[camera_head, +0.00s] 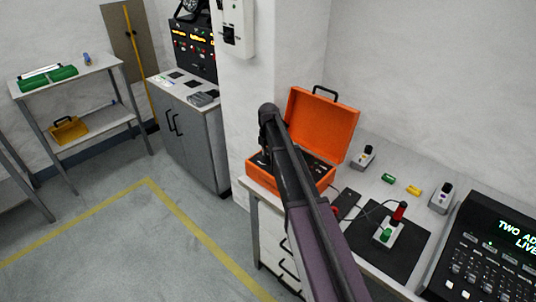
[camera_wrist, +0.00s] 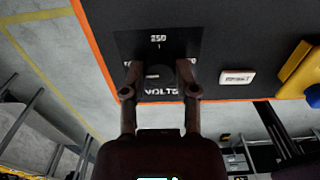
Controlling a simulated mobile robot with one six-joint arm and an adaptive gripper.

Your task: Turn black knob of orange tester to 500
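The orange tester (camera_head: 325,124) stands open on the bench in the head view, its lid up at the back. My arm crosses in front of it and hides part of its panel. In the wrist view its black panel (camera_wrist: 215,45) fills the upper middle, with an orange rim. The black knob (camera_wrist: 159,74) sits between the fingertips of my gripper (camera_wrist: 159,72), above the word VOLTS. The mark 250 shows above the knob. The fingers are apart, one on each side of the knob; I cannot tell whether they touch it. No 500 mark is visible.
On the bench are a dark mat (camera_head: 367,248) with a red-and-green-topped device, small grey boxes and a black keyed console (camera_head: 482,262). The floor at left is clear.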

